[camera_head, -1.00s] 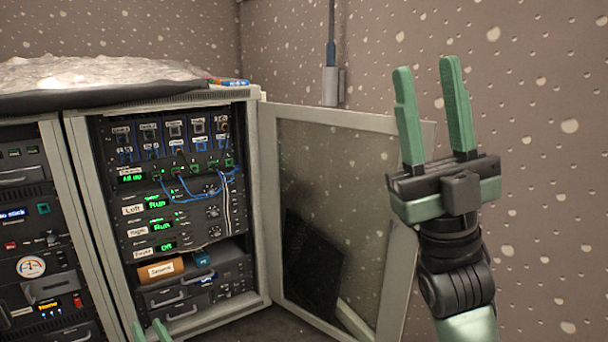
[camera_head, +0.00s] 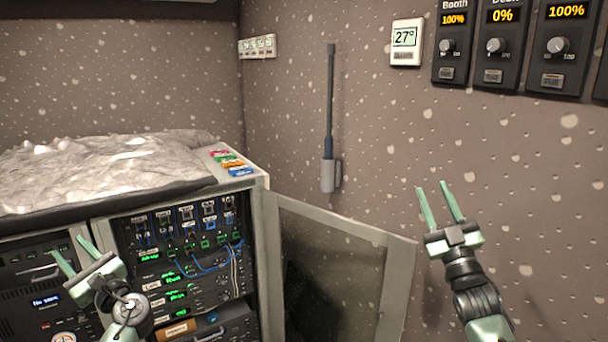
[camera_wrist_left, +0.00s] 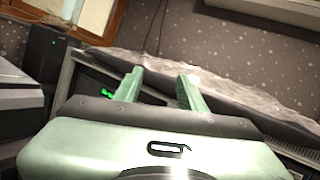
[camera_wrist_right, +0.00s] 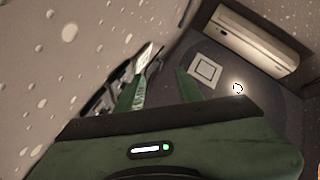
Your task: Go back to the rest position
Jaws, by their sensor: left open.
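My left gripper (camera_head: 74,257) is raised in front of the equipment racks at the lower left of the head view. Its two green fingers are apart and nothing is between them; they also show in the left wrist view (camera_wrist_left: 160,90). My right gripper (camera_head: 440,206) is held up at the right, in front of the speckled wall. Its green fingers point up, apart and empty, and they show in the right wrist view (camera_wrist_right: 163,88) too.
An open rack door (camera_head: 340,262) stands between my grippers. Racks with wired units (camera_head: 190,240) are at the left, under a crumpled silvery cover (camera_head: 100,165).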

